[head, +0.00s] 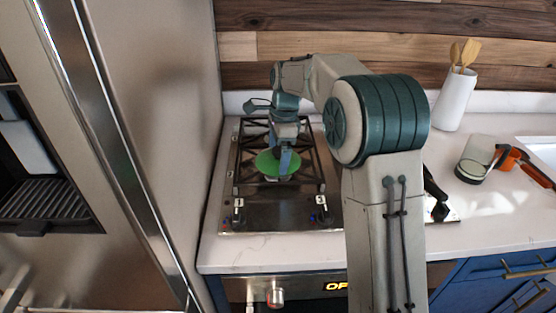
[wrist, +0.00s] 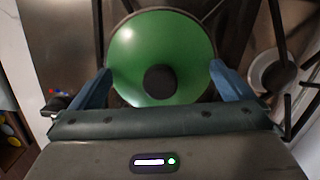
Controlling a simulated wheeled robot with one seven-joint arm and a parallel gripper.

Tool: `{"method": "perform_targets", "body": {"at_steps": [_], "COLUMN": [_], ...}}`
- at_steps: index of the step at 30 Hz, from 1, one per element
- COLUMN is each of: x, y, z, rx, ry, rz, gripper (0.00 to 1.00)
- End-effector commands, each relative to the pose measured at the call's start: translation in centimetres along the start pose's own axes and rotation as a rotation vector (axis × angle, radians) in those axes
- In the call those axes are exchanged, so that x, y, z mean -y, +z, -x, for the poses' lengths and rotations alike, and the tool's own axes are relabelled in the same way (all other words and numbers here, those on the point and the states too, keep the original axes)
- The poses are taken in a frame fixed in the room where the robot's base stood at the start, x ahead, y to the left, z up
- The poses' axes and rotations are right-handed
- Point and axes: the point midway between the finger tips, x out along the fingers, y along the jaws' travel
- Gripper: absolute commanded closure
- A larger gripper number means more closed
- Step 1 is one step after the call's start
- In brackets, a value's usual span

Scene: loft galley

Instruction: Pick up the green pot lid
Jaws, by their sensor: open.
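The green pot lid (head: 266,164) is round with a dark knob and sits over the gas cooktop, toward its left side. In the wrist view the lid (wrist: 165,35) fills the middle, with its dark knob (wrist: 160,81) near the lower part. My gripper (head: 285,163) is above the lid in the head view, pointing down and partly hiding it. In the wrist view my gripper (wrist: 160,80) is open, with one blue finger on each side of the knob. Whether the fingers touch the lid cannot be told.
The cooktop (head: 270,213) has black grates and front knobs. A steel refrigerator (head: 165,120) stands close on the left.

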Motion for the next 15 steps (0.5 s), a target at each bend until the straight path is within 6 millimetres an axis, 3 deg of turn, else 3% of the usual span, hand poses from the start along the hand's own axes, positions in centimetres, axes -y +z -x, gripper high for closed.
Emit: {"method": "perform_targets", "body": {"at_steps": [2,10,15], "x": [0.0,-0.04,-0.07], "y": [0.0,-0.01,-0.03], "z": [0.01,-0.14,-0.31], "rx": [0.0,0.0,0.0], "ry": [0.0,0.003,0.006], "rz": [0.0,0.0,0.0], "gripper": [0.0,0.75,0.75]}}
